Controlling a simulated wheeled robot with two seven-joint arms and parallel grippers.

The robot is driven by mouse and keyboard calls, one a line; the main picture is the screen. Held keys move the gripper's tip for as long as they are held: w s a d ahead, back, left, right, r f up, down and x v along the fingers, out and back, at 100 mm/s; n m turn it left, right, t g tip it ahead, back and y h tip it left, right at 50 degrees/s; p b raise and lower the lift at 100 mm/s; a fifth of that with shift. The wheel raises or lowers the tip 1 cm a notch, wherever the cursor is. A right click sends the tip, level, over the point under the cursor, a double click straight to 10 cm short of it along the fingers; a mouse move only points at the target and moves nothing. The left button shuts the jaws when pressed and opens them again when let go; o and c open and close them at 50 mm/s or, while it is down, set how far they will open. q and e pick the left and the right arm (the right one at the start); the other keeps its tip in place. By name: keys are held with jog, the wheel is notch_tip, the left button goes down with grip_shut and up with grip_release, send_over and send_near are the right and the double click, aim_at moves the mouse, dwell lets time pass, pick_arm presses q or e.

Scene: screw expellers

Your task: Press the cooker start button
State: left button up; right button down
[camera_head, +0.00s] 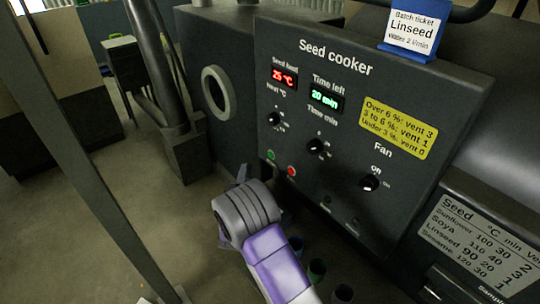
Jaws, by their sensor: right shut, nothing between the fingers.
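The seed cooker panel (400,95) is a dark upright face with a red "25 °C" display (284,78) and a green "20 min" display (324,98). Low on its left are a small green button (270,155) and a red button (291,171) to its right; their labels are too small to read. My right gripper (243,174) is just below and left of the green button in the picture, shut and empty. Its fingertips are mostly hidden behind my wrist, and I cannot tell whether it touches the panel. My left gripper is not in view.
Heat, time and fan knobs (370,182) stand out from the panel. A yellow vent note (398,127) is on it, a blue Linseed ticket holder (408,52) on top. A seed table plate (483,241) is at right. Several small cups (317,268) stand below. A post (75,150) crosses the left.

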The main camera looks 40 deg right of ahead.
aim_at(271, 155)
jog(key=d, duration=0.6)
jog(key=shift+w+d, duration=0.25)
jog(key=shift+d, duration=0.05)
dwell(1.8)
jog(key=shift+d, duration=0.4)
jog(key=shift+d+b, duration=0.45)
jog(key=shift+d, duration=0.05)
dwell(0.5)
dwell(0.3)
jog(key=shift+a, duration=0.9)
